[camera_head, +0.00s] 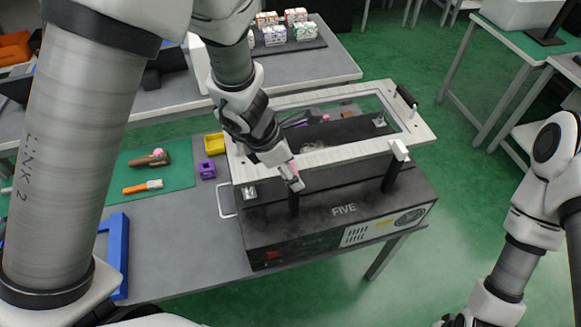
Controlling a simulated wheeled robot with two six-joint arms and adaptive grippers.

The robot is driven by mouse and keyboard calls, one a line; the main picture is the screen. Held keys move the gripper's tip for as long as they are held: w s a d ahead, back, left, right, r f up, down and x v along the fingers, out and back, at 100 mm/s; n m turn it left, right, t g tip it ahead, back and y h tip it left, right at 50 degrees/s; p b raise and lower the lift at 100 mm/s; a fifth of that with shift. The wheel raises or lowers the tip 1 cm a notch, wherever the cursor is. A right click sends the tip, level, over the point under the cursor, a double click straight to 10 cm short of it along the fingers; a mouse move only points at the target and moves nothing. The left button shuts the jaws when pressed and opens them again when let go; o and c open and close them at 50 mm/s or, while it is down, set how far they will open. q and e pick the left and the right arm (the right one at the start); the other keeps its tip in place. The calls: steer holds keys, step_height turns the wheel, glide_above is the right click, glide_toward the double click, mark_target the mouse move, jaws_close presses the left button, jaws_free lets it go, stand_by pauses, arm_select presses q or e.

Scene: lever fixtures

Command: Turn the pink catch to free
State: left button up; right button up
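A black box-like machine marked FIVE (343,210) stands on the grey table with a pale metal frame (420,128) over its top. The pink catch (293,168) shows as a small pink patch at the frame's front left, above a black post (293,203). My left gripper (291,178) reaches down to it from the upper left and hides most of it. The fingers overlap the catch in this view. I cannot tell whether they are closed on it or which way it is turned. My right arm is at the right edge; its gripper is out of view.
A white catch (399,150) sits on a second black post at the front right. A black handle (406,96) is at the frame's far right corner. A purple block (207,169), yellow bin (214,143) and blue frame (118,250) lie to the left.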

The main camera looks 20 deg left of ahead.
arm_select(q)
steer(key=shift+w+f, duration=0.1)
steer(key=shift+w, duration=0.05)
steer(key=c, duration=1.1)
steer(key=shift+c, duration=0.2)
steer(key=m+p, duration=0.1)
steer(key=m+g+p, duration=0.1)
steer(key=m, duration=0.1)
steer(key=shift+w+d+r+m+h, duration=0.1)
steer(key=shift+w+r+m+h, duration=0.1)
steer(key=shift+m+h, duration=0.1)
steer(key=m+g+p, duration=0.1)
steer(key=m, duration=0.1)
steer(key=m+g+p, duration=0.1)
steer(key=m+p, duration=0.1)
steer(key=m, duration=0.1)
steer(key=shift+w+d+m, duration=0.1)
steer(key=shift+d+m, duration=0.1)
steer(key=shift+m, duration=0.1)
steer(key=m, duration=0.1)
steer(key=m+g+p, duration=0.1)
steer(key=m, duration=0.1)
steer(key=m+g+p, duration=0.1)
steer(key=shift+d, duration=0.25)
steer(key=shift+d+f+m+g+y+p, duration=0.1)
steer(key=shift+m+g+y+p, duration=0.3)
steer(key=shift+m, duration=0.8)
steer(key=shift+d+f+m+g+y+p, duration=0.1)
steer(key=shift+m+g+y+p, duration=0.3)
steer(key=shift+m, duration=0.8)
